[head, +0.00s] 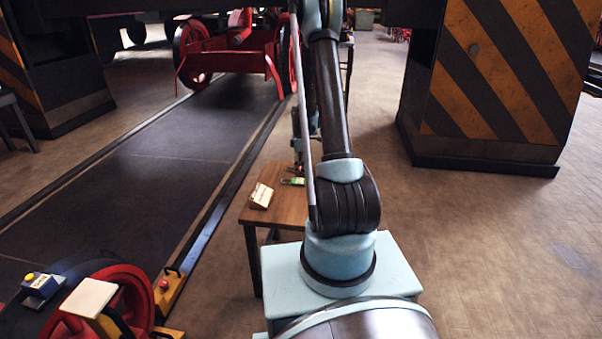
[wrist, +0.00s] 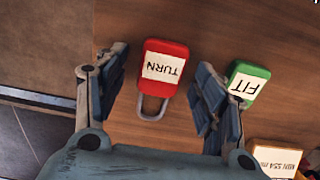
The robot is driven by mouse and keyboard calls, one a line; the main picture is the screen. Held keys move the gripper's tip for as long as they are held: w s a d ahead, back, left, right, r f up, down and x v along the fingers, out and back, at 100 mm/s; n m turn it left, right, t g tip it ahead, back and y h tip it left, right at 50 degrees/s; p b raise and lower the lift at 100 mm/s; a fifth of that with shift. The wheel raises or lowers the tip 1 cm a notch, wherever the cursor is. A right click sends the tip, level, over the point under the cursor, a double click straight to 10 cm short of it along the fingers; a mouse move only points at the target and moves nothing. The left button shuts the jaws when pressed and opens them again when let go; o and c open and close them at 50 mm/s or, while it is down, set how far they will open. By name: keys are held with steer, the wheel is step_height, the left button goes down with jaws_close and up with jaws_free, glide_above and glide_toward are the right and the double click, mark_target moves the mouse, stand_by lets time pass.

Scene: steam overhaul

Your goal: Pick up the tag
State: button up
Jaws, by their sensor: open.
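A red tag (wrist: 163,68) shaped like a padlock, with a white label reading TURN and a grey shackle, lies on the wooden table. A green tag (wrist: 249,82) labelled FIT lies to its right, partly behind my right finger. In the wrist view my gripper (wrist: 163,60) is open and empty, its fingers on either side of the red tag. I cannot tell how far above the table the fingertips are. In the head view the green tag (head: 293,181) shows on the table beside my arm; my gripper is mostly hidden there.
The small wooden table (head: 283,212) also holds a cream card block (head: 261,195), lettered in the wrist view (wrist: 275,160). A rail track runs left of the table. A striped pillar (head: 495,75) stands at right, with open floor before it.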

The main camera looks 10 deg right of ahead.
steer(key=shift+f, duration=0.2)
steer(key=c, duration=1.1)
steer(key=shift+o, duration=0.2)
